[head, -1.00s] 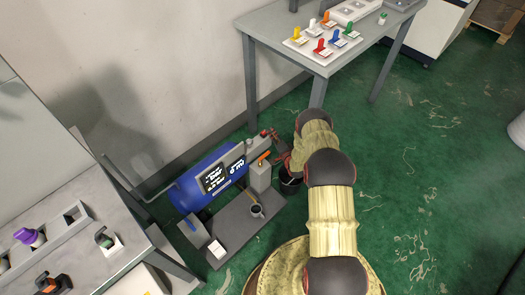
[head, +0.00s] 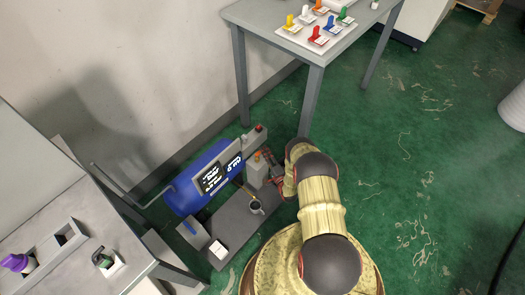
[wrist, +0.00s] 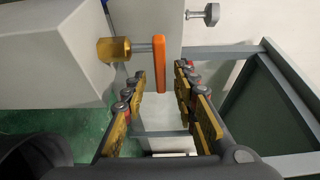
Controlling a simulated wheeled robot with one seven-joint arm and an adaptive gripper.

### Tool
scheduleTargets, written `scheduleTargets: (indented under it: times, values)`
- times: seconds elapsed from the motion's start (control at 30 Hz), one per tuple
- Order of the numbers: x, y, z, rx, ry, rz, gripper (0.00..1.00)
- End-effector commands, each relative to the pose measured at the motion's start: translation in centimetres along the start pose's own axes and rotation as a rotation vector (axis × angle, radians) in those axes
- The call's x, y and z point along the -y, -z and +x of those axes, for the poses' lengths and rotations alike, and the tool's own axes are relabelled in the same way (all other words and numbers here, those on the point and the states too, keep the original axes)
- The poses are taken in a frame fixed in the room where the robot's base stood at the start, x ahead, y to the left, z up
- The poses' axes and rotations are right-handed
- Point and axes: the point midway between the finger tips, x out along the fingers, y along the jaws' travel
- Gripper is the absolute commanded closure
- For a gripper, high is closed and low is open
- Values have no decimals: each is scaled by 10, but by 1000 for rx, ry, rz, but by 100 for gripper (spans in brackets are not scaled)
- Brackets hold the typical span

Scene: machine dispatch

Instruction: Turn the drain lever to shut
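The orange drain lever (wrist: 159,64) sits on a thin stem from a brass fitting (wrist: 114,49) on a pale grey block in the wrist view. My gripper (wrist: 160,72) is open, with one finger on each side of the lever's lower end in the picture. I cannot tell how deep the lever sits between the fingertips, and no contact is clear. In the head view my gripper (head: 272,168) is beside the post, partly hidden by my arm.
The blue tank (head: 184,194) with display panels stands on a grey base plate (head: 232,228) holding a dark cup (head: 256,207). A table with coloured levers (head: 277,16) stands behind, and a grey bench (head: 40,235) at left. Green floor is free at right.

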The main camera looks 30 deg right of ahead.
Motion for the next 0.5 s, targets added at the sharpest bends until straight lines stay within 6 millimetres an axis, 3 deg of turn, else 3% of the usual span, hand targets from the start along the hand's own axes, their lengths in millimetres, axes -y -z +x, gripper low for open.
scheduleTargets:
  times: [0.2,0.5]
  values:
    - [-1,0,24,0,0,-2,71]
    - [1,0,29,0,0,-1,71]
